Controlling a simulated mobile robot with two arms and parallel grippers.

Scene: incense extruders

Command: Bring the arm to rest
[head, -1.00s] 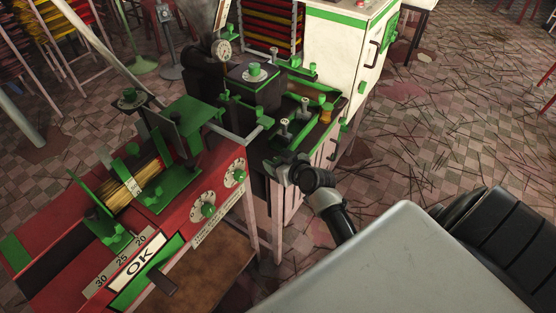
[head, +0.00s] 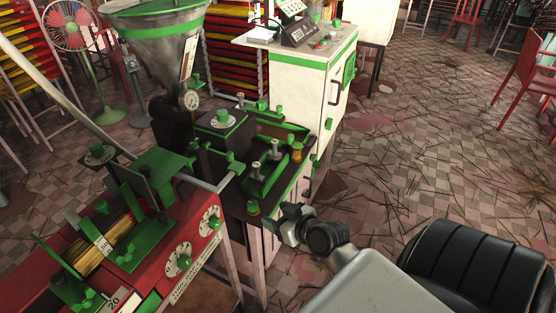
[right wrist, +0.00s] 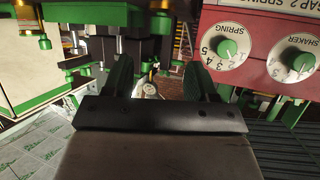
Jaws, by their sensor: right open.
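My right arm reaches in from the lower right in the head view. Its gripper (head: 291,223) is in the air by the front right corner of the dark extruder machine (head: 236,203). In the right wrist view the two dark fingers of this gripper (right wrist: 160,78) stand apart with nothing between them. The red machine with dials (right wrist: 265,50) shows beyond them at the right, and green and black machine parts at the left. Whether the fingers touch anything cannot be told, but I see no contact. My left gripper is not in view.
A red and green machine (head: 160,262) with a stick bundle stands at lower left. A metal hopper (head: 160,45) rises behind. A white cabinet (head: 290,85) stands beyond the extruder. Tiled floor strewn with sticks (head: 420,150) is open at right; red chairs (head: 530,85) stand farther off.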

